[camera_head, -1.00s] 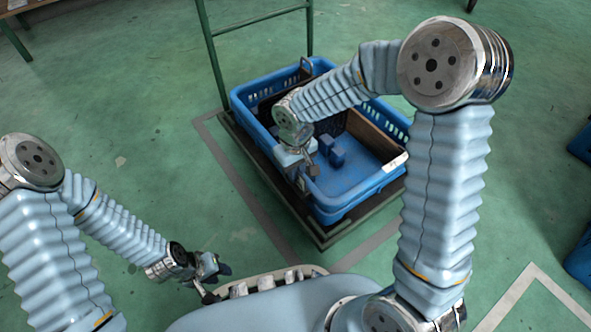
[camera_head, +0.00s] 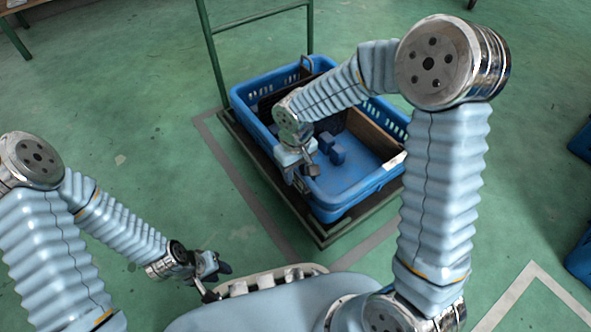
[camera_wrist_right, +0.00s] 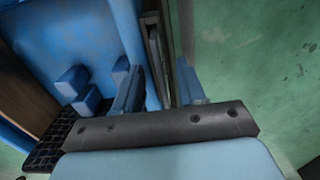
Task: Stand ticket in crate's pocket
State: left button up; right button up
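The blue crate (camera_head: 345,207) stands on a low cart, and its floor also shows in the right wrist view (camera_wrist_right: 70,30). My right gripper (camera_head: 307,174) is over the crate's near left wall. In the right wrist view its two fingers (camera_wrist_right: 158,90) are apart, with the crate wall and a dark cart rail seen between them; I see nothing held. A small pale patch (camera_head: 395,162) lies at the crate's right rim; I cannot tell whether it is the ticket or the pocket. My left gripper (camera_head: 214,278) is low beside my body, its fingers apart and empty.
Blue blocks (camera_head: 337,155), a dark mesh piece (camera_wrist_right: 58,138) and a brown panel (camera_head: 373,134) are inside the crate. The cart's green handle (camera_head: 212,55) rises behind it. Green floor (camera_head: 120,110) left of the cart is clear. More blue crates (camera_head: 580,250) stand at the right edge.

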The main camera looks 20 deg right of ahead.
notch_tip(320, 180, up, 14)
jog(key=p, duration=0.4)
jog(key=shift+f, duration=0.1)
dwell(0.6)
